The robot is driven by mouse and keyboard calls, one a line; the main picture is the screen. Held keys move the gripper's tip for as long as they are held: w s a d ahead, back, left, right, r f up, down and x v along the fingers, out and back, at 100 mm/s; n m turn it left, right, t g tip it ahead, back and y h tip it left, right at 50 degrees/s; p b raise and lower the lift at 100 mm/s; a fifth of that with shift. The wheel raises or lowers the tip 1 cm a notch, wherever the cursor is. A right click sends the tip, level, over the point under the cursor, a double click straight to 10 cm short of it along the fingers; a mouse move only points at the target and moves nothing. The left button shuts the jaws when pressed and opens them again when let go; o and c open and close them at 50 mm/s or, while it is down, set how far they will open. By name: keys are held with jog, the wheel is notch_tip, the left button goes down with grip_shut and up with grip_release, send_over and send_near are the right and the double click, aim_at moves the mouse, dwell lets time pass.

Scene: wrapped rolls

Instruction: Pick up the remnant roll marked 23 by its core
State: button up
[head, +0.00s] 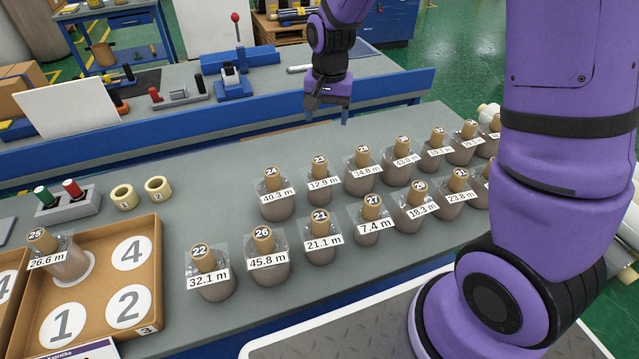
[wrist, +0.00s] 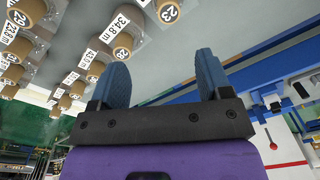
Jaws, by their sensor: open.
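The roll marked 23 (head: 319,180) stands upright in the back row, in clear wrap, with a tan core and a 12.9 m label. It is between the roll marked 24 (head: 277,205) and the 34.8 m roll (head: 360,180). My gripper (head: 327,118) is open and empty, pointing down above the table's back side, behind the back row and apart from the rolls. In the wrist view, the 23 core (wrist: 169,12) shows at the top edge, above the space between the open fingers (wrist: 160,62); the rest of that roll is cut off.
Several other wrapped rolls stand close around it, including 21 (head: 320,245) and 27 (head: 371,229) in front. A cardboard tray (head: 185,275) with numbered spots holds roll 25 (head: 62,262).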

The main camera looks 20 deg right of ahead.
send_near(320, 159)
jog(key=shift+s+a+f+m+g, duration=0.1)
jog(key=shift+a+f+m+g, duration=0.2)
jog(key=shift+m, duration=0.1)
notch_tip(320, 159, down, 5)
jog(key=shift+w+d+f, duration=0.1)
jog(key=shift+w+f, duration=0.05)
jog(key=shift+f, duration=1.2)
jog(key=shift+w+d+f, duration=0.1)
jog(key=shift+w+f, duration=0.05)
jog(key=shift+f, duration=1.25)
jog(key=c, duration=1.3)
jog(key=shift+r, duration=0.15)
